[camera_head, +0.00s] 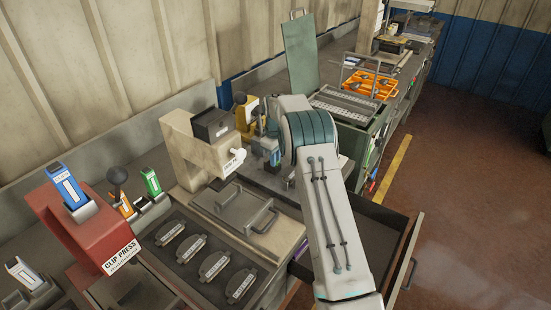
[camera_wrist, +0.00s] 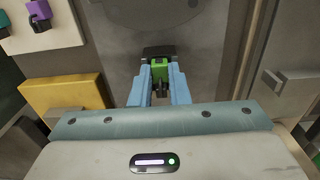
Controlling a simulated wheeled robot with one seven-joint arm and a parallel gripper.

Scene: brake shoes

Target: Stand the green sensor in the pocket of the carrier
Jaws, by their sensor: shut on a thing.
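In the wrist view my gripper (camera_wrist: 159,82) is shut on the green sensor (camera_wrist: 161,67), a small green block with dark parts, held between its light blue fingers. A dark piece (camera_wrist: 158,51) shows just beyond the sensor; I cannot tell whether it belongs to the sensor or to something behind it. Below is a flat grey surface (camera_wrist: 150,25) with a rounded edge. In the head view my arm hides most of the gripper and the sensor. I cannot make out the carrier's pocket for certain in either view.
A yellow block (camera_wrist: 65,95) is left of the fingers, with a purple-topped part (camera_wrist: 38,10) beyond it. In the head view, a red clip press (camera_head: 85,235), a tray of brake shoes (camera_head: 200,262), a beige press (camera_head: 195,150) and an open drawer (camera_head: 385,235) surround the arm.

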